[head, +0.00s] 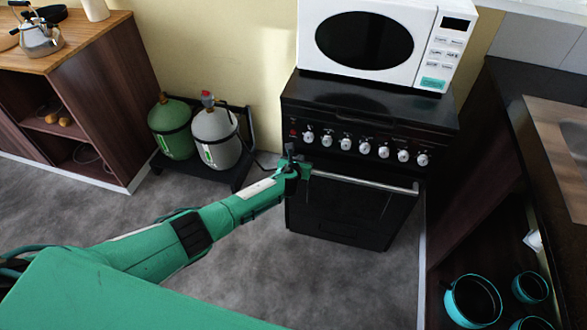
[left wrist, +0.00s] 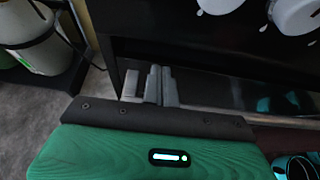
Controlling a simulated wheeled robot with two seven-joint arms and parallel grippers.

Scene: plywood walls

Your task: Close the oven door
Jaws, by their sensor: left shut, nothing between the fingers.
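The black oven (head: 340,213) stands against the wall with a row of white knobs on its panel. Its door is upright or nearly so, with a silver handle bar (head: 365,183) along the top; I cannot tell whether a small gap remains. My left gripper (head: 290,154) is shut and empty at the left end of the handle, in front of the oven's upper left edge. In the left wrist view its grey fingers (left wrist: 161,86) are together in front of the black front, close to the bar; contact is unclear. My right gripper is not in view.
A white microwave (head: 375,38) sits on the oven. Two gas cylinders (head: 215,138) stand in a black rack to the left. A wooden cabinet (head: 120,90) is far left. A dark counter (head: 530,130) with teal pots (head: 473,300) below borders the right. Floor before the oven is clear.

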